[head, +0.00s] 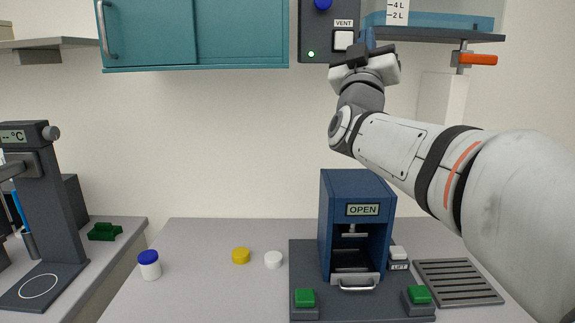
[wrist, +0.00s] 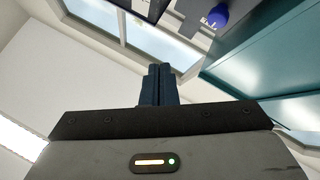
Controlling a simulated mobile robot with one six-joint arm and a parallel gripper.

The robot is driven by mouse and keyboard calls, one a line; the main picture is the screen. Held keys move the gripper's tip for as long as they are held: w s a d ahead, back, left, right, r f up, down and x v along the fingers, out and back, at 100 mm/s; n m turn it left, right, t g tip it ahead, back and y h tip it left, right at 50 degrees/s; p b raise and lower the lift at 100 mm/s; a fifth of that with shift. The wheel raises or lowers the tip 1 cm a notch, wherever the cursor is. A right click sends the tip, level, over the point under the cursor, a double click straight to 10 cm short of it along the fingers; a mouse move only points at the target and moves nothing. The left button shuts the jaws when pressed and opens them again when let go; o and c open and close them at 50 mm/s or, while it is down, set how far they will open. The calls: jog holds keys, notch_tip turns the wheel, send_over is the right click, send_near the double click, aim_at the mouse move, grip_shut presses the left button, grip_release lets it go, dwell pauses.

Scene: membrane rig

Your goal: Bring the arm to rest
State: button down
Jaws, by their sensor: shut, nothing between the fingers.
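My gripper (head: 368,42) is raised high at the upper right in the head view, close to the control panel with the white VENT button (head: 343,40). Its tip points up. In the wrist view, my gripper's dark fingers (wrist: 157,84) are together with nothing between them. Whether the gripper touches the panel or the shelf beside it cannot be told. My arm reaches in from the right edge of the head view, above the bench.
A blue press (head: 328,220) reading OPEN stands on a dark base with two green buttons. A slatted grey tray (head: 458,282) lies to its right. A blue-capped jar (head: 149,265), a yellow cap (head: 241,256) and a white cap (head: 273,260) sit left. Teal cabinets (head: 240,38) hang above.

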notch_tip(320, 180, down, 26)
jog(key=s+a+n+g+y, duration=0.2)
jog(key=n+g+y, duration=0.1)
jog(key=g+y, duration=0.6)
jog(key=s+d+f+m+g+h, duration=0.1)
jog(key=s+f+m+g, duration=0.1)
jog(key=s+f+g, duration=0.4)
jog(key=s+d+f+m+g, duration=0.1)
jog(key=s+f+g, duration=0.6)
jog(key=s+f, duration=0.9)
jog(key=shift+s+d+f+m+g+h, duration=0.3)
jog(key=shift+s+d+f+m+h, duration=0.1)
jog(key=shift+s, duration=0.2)
